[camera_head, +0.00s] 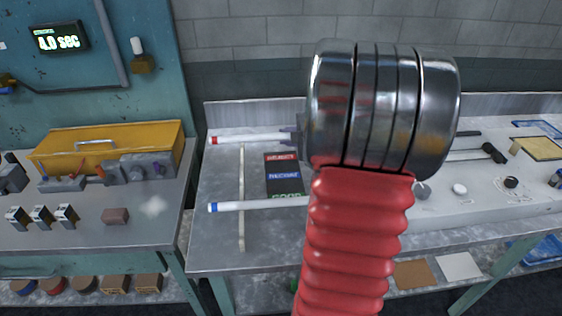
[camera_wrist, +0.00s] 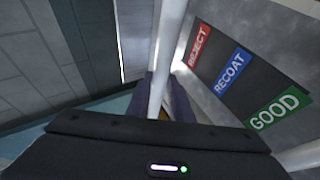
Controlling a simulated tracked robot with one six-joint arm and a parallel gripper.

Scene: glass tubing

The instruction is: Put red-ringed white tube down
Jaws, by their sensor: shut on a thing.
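The red-ringed white tube (camera_head: 248,138) lies level near the back of the grey bench in the head view, its red ring at the left end. My gripper (camera_wrist: 165,98) is shut on this tube, which also shows as a white rod between the fingers in the wrist view (camera_wrist: 167,50). In the head view my arm hides most of the gripper and the tube's right part. Whether the tube touches a support cannot be told. A blue-ringed white tube (camera_head: 262,205) lies nearer the front, across a thin pale rail (camera_head: 241,225).
A dark board (camera_head: 283,174) with red REJECT, blue RECOAT and green GOOD labels lies between the tubes; the labels also show in the wrist view (camera_wrist: 232,72). A yellow toolbox (camera_head: 110,145) stands on the left bench. The grey bench left of the rail is clear.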

